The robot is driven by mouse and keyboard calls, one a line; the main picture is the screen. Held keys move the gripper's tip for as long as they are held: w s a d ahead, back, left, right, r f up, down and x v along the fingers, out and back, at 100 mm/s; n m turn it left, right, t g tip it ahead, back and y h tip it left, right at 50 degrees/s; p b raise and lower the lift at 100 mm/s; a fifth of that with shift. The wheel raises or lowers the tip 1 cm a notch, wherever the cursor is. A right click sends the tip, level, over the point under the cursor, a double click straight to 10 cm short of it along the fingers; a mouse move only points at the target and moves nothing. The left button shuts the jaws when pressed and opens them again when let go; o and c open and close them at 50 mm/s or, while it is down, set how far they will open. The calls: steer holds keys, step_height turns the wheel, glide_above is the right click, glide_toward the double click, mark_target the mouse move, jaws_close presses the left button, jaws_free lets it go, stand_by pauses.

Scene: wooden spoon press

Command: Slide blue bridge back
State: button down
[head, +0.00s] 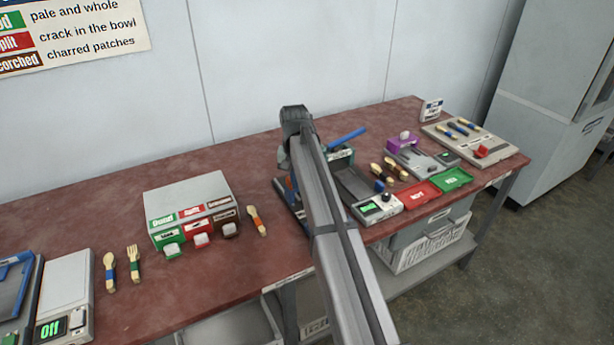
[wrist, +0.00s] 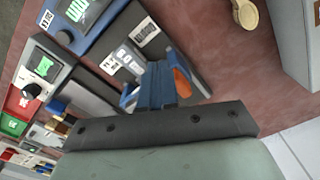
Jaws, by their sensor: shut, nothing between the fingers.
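The press under my arm shows in the wrist view as a grey and blue body with a blue bar (wrist: 190,67), which looks like the blue bridge. My gripper (wrist: 155,72) is shut and empty, its fingers over the press beside this bar; I cannot tell whether they touch it. An orange piece (wrist: 182,82) shows between the fingers and the bar.
A white sorting box (head: 190,205) with green, red and brown fronts stands left of my arm, with an orange-handled spoon (head: 256,221) beside it. A grey unit with a green display (head: 377,208), a red tray (head: 421,195) and a green tray (head: 452,179) lie right.

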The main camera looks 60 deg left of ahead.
steer(key=shift+f, duration=0.15)
steer(key=shift+f, duration=0.85)
steer(key=shift+a, duration=0.1)
steer(key=shift+a, duration=4.8)
steer(key=shift+d, duration=0.65)
